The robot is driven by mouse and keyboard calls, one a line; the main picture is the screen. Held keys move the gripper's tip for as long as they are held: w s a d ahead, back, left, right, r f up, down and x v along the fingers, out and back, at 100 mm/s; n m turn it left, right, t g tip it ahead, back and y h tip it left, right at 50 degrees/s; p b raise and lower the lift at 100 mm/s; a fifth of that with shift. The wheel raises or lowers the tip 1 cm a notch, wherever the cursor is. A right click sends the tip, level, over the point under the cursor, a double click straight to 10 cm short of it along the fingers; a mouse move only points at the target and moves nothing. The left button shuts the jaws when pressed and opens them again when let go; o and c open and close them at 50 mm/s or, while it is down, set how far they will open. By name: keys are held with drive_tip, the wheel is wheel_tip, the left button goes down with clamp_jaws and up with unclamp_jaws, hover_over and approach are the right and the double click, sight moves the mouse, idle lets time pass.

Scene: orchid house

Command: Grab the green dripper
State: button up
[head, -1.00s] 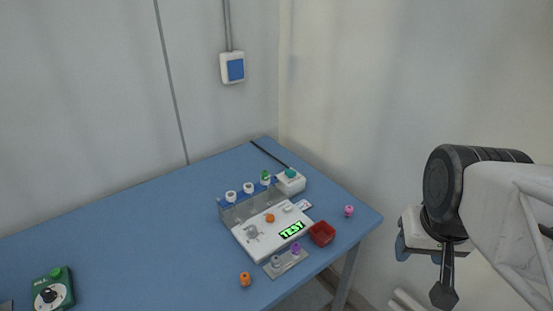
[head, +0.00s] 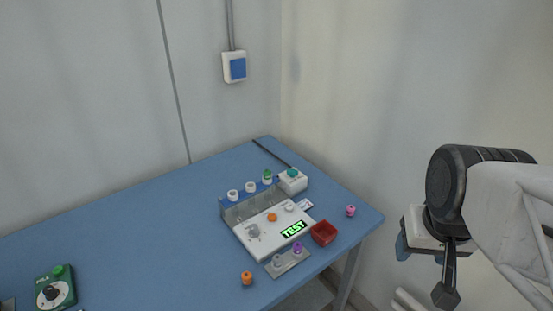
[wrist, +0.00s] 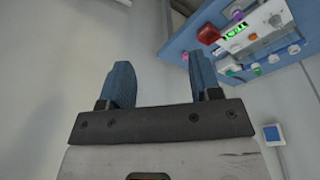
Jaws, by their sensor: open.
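The green dripper (head: 267,175) is a small green piece at the back right of the clear rack, beside two white ones. It also shows as a small green spot in the wrist view (wrist: 257,69), at the upper right. My gripper (wrist: 162,78) is open and empty, with two blue fingers spread apart. It hangs off the table's right side, well away from the dripper.
The rack stands at the white device with the TEST display (head: 293,230). A white box with a teal top (head: 292,180) is close to the dripper's right. A red tray (head: 323,233), a pink piece (head: 351,210) and an orange piece (head: 247,278) are nearby. The table's left middle is clear.

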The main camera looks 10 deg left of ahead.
drive_tip(key=w+a+f+n+h, duration=0.2)
drive_tip(key=w+n+h, duration=0.2)
drive_tip(key=w+n, duration=0.55)
drive_tip(key=n+t, duration=1)
drive_tip(key=n, duration=1.3)
approach(266, 173)
drive_tip(key=w, duration=0.1)
drive_tip(key=shift+w+d+f, duration=0.15)
drive_tip(key=shift+d+f, duration=0.05)
drive_tip(key=shift+f, duration=0.15)
drive_tip(key=shift+x, duration=1.3)
